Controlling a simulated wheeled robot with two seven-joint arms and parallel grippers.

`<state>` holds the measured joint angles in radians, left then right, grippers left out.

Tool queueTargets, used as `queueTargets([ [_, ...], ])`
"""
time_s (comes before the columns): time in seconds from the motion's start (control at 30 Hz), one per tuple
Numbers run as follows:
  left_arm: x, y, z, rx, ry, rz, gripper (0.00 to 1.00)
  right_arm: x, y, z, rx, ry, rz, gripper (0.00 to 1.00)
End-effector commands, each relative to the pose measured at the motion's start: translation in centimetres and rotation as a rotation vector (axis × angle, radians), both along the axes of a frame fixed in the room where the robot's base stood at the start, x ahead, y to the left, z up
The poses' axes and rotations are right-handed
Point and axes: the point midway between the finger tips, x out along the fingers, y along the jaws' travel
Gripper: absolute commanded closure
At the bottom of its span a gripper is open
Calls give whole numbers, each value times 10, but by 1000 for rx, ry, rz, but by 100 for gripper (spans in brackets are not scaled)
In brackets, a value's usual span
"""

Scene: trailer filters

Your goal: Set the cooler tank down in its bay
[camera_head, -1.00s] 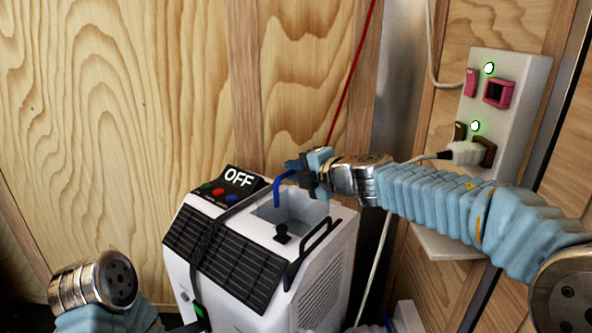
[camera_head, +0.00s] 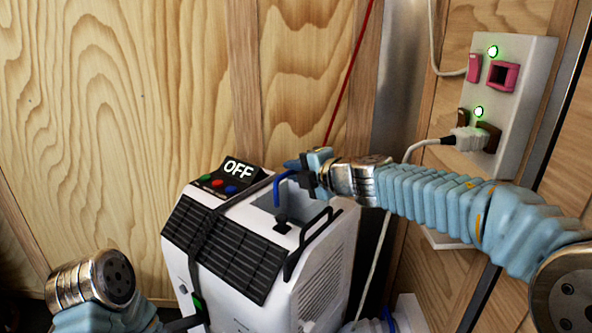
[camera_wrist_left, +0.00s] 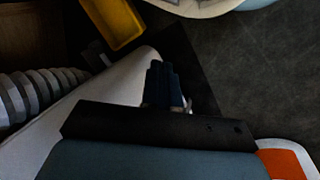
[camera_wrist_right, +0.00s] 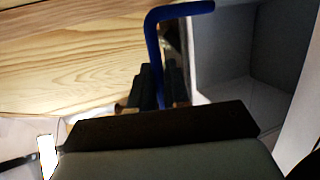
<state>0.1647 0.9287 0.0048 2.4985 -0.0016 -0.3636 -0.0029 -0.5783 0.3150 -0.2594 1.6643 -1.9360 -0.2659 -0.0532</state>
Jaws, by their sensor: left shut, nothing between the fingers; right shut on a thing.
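The white cooler (camera_head: 322,258) with black grilles stands upright in the head view. Its top has a grey-walled opening (camera_head: 265,196), which also shows in the right wrist view (camera_wrist_right: 235,50). My right gripper (camera_head: 308,177) is shut on a blue bent bar (camera_head: 278,186) at the opening's back edge. The bar also shows in the right wrist view (camera_wrist_right: 152,50), with its bent end towards the opening. I cannot tell whether the bar is joined to the tank, or make out the tank's body. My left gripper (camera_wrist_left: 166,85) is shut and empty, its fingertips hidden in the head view.
A control panel reading OFF (camera_head: 240,170) and a black handle (camera_head: 305,245) are on the cooler. A power panel (camera_head: 508,100) with a plugged-in cable is on the right wall. A yellow object (camera_wrist_left: 112,20) shows in the left wrist view. Wooden walls close the back.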

Motion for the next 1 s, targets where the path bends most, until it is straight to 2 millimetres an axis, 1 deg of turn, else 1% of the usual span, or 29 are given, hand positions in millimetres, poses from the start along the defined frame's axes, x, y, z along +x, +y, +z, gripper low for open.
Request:
queueTargets([
  [0.8, 2, 5, -18, 7, -3, 9, 100, 0, 0, -22, 0, 0, -1, 100],
  [0.83, 2, 5, -17, 7, -3, 9, 100, 0, 0, -21, 0, 0, -1, 81],
  [1.0, 2, 5, -17, 7, -3, 9, 100, 0, 0, -21, -1, 1, 0, 55],
])
